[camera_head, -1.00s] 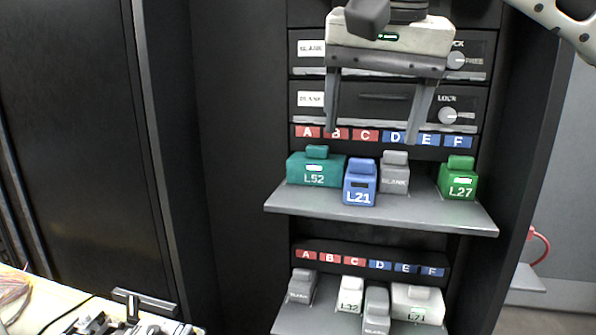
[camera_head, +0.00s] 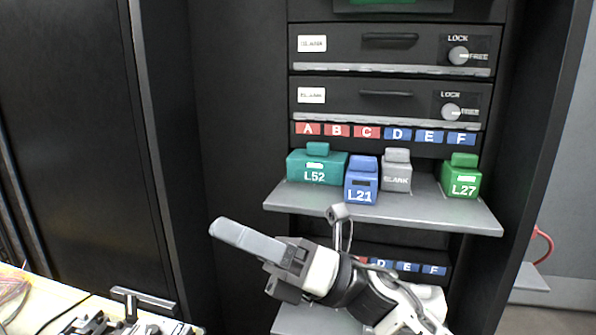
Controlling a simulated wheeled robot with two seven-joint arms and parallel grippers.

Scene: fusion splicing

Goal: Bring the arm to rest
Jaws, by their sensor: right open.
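My right gripper (camera_head: 250,245) is in front of the lower shelf of the cabinet, its arm coming in from the lower right. It points to the upper left, with its fingers seen edge-on, one behind the other. It is open and I see nothing between the fingers. It is apart from the modules on the upper shelf. My left gripper is not in view.
The upper shelf (camera_head: 420,212) holds a teal L52 module (camera_head: 316,168), a blue L21 module (camera_head: 361,182), a grey blank module (camera_head: 397,174) and a green L27 module (camera_head: 460,180). My arm hides most of the lower shelf. A table (camera_head: 50,297) with equipment stands at lower left.

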